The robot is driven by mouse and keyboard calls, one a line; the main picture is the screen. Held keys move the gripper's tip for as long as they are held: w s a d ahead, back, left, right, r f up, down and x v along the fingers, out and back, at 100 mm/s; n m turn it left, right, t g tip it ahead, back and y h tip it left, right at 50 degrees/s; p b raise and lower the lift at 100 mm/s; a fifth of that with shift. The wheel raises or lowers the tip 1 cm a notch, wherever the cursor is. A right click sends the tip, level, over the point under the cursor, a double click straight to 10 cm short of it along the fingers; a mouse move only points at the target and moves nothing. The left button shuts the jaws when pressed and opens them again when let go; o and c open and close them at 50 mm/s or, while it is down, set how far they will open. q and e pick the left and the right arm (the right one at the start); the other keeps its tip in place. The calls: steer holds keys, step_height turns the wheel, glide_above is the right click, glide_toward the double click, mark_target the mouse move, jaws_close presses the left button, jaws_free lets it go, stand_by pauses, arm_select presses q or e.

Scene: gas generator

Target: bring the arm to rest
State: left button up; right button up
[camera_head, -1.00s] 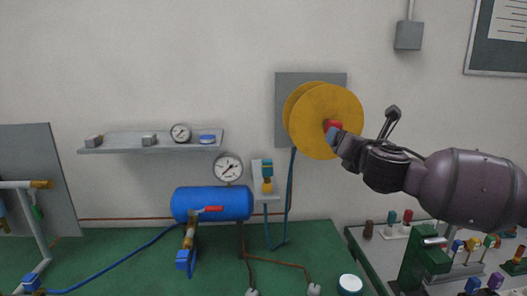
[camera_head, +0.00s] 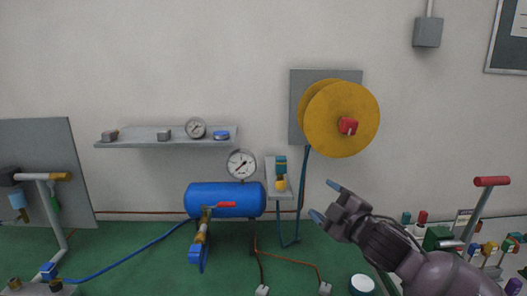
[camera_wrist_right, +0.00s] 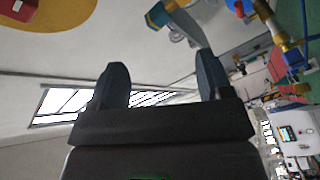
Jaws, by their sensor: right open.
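My right gripper (camera_head: 325,202) is open and empty in the head view. It is in front of the wall, below the yellow reel and above the green bench. Its two fingers also show in the right wrist view (camera_wrist_right: 160,82), spread apart with nothing between them. The arm comes in from the lower right. The yellow reel (camera_head: 325,115) with its red knob (camera_head: 348,126) is mounted on a grey wall plate, apart from the gripper. My left gripper is not in the head view.
A blue tank (camera_head: 222,199) with a gauge (camera_head: 241,164) stands left on the green bench (camera_head: 130,245). A red-topped lever (camera_head: 491,181) rises at right, near my forearm, beside several coloured fittings. A grey shelf (camera_head: 165,143) holds small parts. The wall area around the gripper is mostly clear.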

steer(key=s+d+f+m+h, duration=0.2)
steer(key=s+d+f+m, duration=0.15)
steer(key=f, duration=0.45)
steer(key=s+d+f+m+h, duration=0.25)
steer(key=s+f+m, duration=0.25)
steer(key=f, duration=0.3)
steer(key=s+d+f+m+h, duration=0.1)
steer(key=s+d+f+m, duration=0.3)
steer(key=f, duration=0.4)
steer(key=s+d+f+m+g+h, duration=0.1)
steer(key=s+f+m+g, duration=0.1)
steer(key=s+f, duration=0.4)
steer(key=s+d+f+m+g+h, duration=0.1)
steer(key=s+d+f+g+h, duration=0.1)
steer(key=s+f, duration=0.5)
steer(key=s, duration=0.5)
steer(key=shift+s+d+f+m+g, duration=0.2)
steer(key=shift+d+m+g, duration=0.05)
steer(key=shift+m+g, duration=0.15)
